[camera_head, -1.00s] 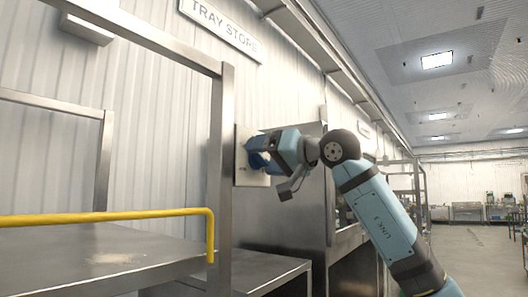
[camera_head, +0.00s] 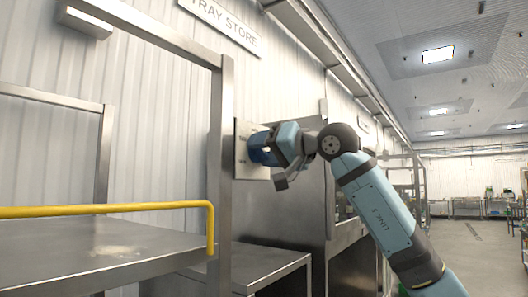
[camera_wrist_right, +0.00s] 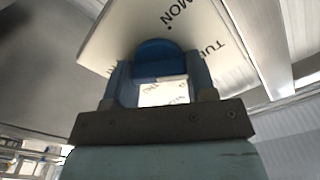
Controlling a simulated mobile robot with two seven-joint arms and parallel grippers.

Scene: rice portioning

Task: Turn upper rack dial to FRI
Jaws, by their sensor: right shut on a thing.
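The upper rack dial is a blue knob (camera_wrist_right: 155,52) on a pale square plate (camera_wrist_right: 112,32) with day labels around it. In the right wrist view, MON and part of TUE can be read; other lettering is cut off or covered. My right gripper (camera_wrist_right: 160,76) is shut on the knob, one finger on each side of it. In the head view, the gripper (camera_head: 260,149) is against the plate (camera_head: 243,166) beside the steel rack post, and it hides most of the knob. I cannot tell which day the dial points to. My left gripper is not in view.
A steel rack post (camera_head: 221,130) stands just left of the plate. A yellow rail (camera_head: 110,209) runs above a steel shelf (camera_head: 60,245) at the left. A TRAY STORE sign (camera_head: 222,24) hangs on the wall above. The aisle floor (camera_head: 470,250) at the right is clear.

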